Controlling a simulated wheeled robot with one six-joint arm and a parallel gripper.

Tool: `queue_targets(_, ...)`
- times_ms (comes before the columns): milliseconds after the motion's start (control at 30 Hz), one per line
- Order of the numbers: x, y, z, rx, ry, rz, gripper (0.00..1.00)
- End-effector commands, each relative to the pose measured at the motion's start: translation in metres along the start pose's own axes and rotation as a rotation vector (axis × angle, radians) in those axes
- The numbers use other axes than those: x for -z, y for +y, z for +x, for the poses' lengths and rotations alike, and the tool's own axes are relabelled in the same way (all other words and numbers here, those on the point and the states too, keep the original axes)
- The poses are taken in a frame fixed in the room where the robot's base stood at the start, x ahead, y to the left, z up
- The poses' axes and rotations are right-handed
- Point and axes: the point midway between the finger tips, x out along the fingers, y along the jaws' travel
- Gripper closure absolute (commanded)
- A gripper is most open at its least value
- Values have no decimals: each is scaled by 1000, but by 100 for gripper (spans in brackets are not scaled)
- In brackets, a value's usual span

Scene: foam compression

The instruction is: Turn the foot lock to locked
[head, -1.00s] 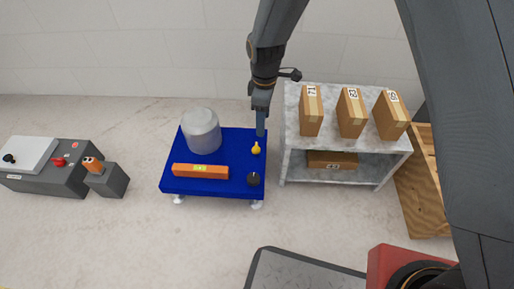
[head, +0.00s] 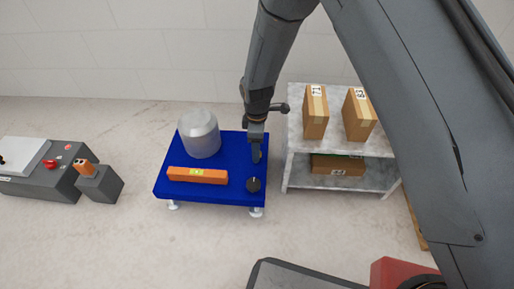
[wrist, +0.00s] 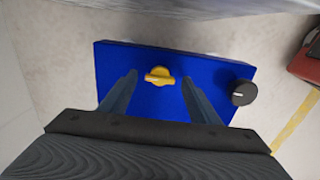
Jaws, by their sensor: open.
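A yellow knob (wrist: 158,76) with a raised grip bar sits on the blue cart top (wrist: 115,60). My gripper (wrist: 160,84) is open, with one finger on each side of the yellow knob in the wrist view. I cannot tell whether the fingers touch it. In the head view my gripper (head: 257,156) is over the right side of the blue cart (head: 215,160) and hides the yellow knob. A black knob (head: 253,185) is at the front right of the cart; it also shows in the wrist view (wrist: 243,93). No readable label shows which knob is the foot lock.
A grey cylinder (head: 199,134) and an orange bar (head: 197,175) are on the cart. A grey shelf (head: 340,148) with boxes stands close on the right. A grey control console (head: 45,175) is at the left. The floor before the cart is clear.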

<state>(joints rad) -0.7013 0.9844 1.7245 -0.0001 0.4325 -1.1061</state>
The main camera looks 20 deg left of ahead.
Motion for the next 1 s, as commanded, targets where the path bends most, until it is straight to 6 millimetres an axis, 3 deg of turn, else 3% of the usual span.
queue_targets(200,0,0,0,0,0,0,44)
queue_targets(467,0,0,0,0,0,1,85)
queue_targets(767,-1,-1,-1,2,-1,40,85)
queue_targets(1000,-1,-2,-2,3,-2,178,85)
